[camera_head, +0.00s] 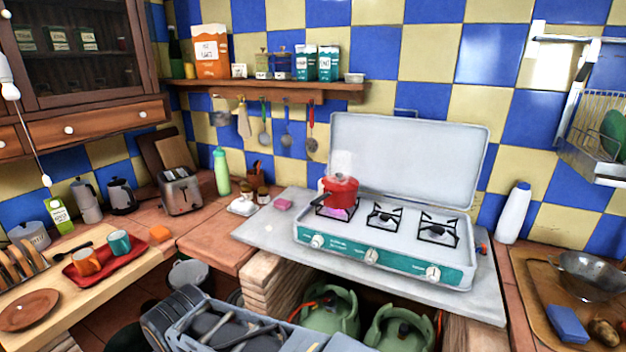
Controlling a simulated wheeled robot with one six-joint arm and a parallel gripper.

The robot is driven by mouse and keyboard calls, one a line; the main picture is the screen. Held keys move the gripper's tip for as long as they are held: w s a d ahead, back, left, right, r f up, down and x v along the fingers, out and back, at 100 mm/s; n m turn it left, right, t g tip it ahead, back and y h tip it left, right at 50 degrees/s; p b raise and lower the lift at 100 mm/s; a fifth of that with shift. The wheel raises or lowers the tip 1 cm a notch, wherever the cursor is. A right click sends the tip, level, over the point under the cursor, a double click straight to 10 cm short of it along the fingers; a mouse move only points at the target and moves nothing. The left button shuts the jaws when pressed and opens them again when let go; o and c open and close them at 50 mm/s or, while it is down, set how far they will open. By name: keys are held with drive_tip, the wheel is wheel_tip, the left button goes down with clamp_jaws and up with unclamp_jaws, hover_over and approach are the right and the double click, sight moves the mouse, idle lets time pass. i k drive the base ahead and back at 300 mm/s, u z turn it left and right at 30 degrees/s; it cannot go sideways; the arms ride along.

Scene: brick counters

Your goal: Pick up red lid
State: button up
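A small red pot (339,194) stands on the left burner of the camping stove, with faint steam above it. Its red lid (341,181) appears to sit on top of the pot. The pot's handle points to the left. The stove (385,257) is white and teal, with its white cover (405,155) raised behind it. A purplish glow shows under the pot. My gripper is not in view.
The other burners (384,216) are empty. A grey slab (262,228) lies under the stove. A wooden shelf (270,88) with boxes and hanging utensils is above left. A white bottle (514,212) stands right of the stove. Green gas cylinders (330,312) are below.

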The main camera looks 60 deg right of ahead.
sight(339, 179)
drive_tip(key=z, duration=0.3)
drive_tip(key=i, duration=0.75)
drive_tip(key=z, duration=0.5)
